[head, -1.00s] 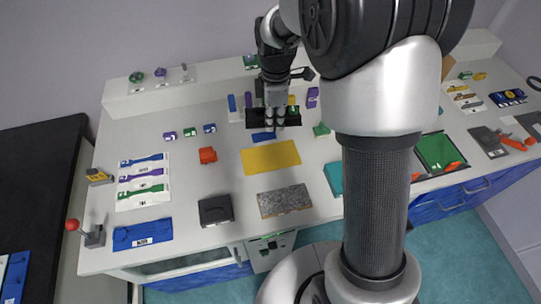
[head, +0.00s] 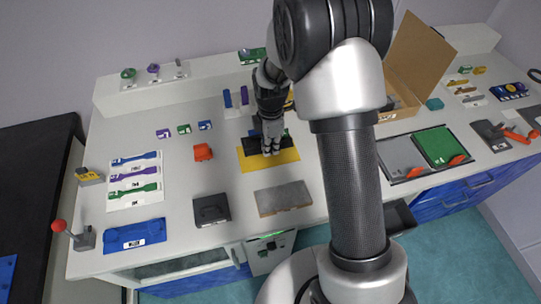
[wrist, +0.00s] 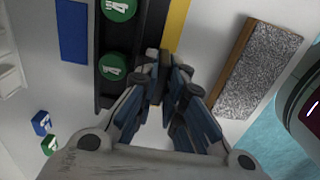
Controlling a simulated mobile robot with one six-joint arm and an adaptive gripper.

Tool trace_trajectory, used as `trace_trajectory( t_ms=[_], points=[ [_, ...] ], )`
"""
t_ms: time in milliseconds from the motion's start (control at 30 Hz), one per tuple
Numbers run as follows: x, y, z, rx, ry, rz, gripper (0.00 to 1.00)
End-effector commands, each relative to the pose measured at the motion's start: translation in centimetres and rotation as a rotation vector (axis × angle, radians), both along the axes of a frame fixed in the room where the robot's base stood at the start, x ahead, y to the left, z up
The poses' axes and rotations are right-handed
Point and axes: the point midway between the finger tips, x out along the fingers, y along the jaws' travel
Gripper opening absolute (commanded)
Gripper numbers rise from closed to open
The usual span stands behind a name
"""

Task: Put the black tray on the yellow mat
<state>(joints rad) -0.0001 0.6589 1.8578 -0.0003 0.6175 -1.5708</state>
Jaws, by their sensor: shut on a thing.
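The black tray (head: 249,146) is in my gripper (head: 270,152) over the far part of the yellow mat (head: 284,158). The mat's near strip shows bare in the head view. In the wrist view the tray (wrist: 148,25) runs up from my gripper (wrist: 165,95), with two round green pieces on it. A yellow strip of the mat (wrist: 178,25) shows beside its right edge. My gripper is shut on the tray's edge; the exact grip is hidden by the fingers. I cannot tell whether the tray touches the mat.
A grey speckled slab (head: 284,198) lies just in front of the mat. A dark grey box (head: 211,209) and an orange piece (head: 203,152) stand to the left. An open cardboard box (head: 400,95) stands at the back right. The table left of the mat has free room.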

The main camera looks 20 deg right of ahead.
Motion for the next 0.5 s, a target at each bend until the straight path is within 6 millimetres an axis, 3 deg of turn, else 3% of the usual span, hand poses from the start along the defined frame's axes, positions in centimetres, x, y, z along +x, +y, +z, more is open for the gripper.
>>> trace_trajectory(
  t_ms=[300,500],
  points=[
    [0.0,0.0,-4.0,0.000,0.001,0.000,0.00],
    [0.0,0.0,-4.2,0.000,-0.001,0.000,0.00]
  ],
)
